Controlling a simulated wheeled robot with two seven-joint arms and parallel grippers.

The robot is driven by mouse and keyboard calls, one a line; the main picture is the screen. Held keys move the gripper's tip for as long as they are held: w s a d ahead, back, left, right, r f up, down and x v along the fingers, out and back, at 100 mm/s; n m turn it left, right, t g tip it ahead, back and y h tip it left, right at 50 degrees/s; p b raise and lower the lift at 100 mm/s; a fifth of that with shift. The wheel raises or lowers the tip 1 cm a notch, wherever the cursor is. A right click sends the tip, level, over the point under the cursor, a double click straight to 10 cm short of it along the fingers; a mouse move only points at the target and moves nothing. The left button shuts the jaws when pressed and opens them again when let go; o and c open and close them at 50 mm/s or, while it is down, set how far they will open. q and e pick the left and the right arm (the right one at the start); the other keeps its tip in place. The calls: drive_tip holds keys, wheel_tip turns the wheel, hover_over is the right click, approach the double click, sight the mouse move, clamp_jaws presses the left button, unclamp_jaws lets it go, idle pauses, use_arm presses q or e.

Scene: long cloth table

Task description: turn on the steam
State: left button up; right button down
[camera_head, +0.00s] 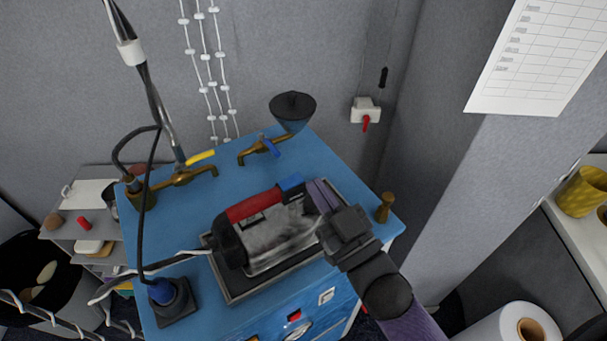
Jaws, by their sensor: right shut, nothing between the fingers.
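A steam iron (268,247) with a red handle (255,206) rests on a grey tray (236,292) on top of a blue cabinet (330,165). A blue part (291,184) is at the handle's right end. My right gripper (319,191) is shut and empty, with its fingers close beside that blue part; I cannot tell whether they touch. Behind the iron are a brass tap with a yellow lever (201,156) and a brass tap with a blue lever (271,148). A white wall box with a red lever (366,123) is at the back. My left gripper is out of view.
A funnel (292,106) stands at the cabinet's back edge and a brass peg (384,208) at its right corner. A dark base with a blue top (170,298) and cables occupy the left side. The front panel has a red switch (294,316). A paper roll (520,325) is at lower right.

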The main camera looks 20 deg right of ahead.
sight(300, 187)
drive_tip(key=p+x, duration=0.1)
drive_tip(key=x, duration=0.5)
drive_tip(key=shift+r, duration=0.1)
drive_tip(key=f, duration=0.3)
drive_tip(key=f+b, duration=0.1)
drive_tip(key=shift+s+d+f, duration=0.15)
drive_tip(key=shift+d+f, duration=0.1)
drive_tip(key=shift+d, duration=0.05)
drive_tip(key=shift+f, duration=0.1)
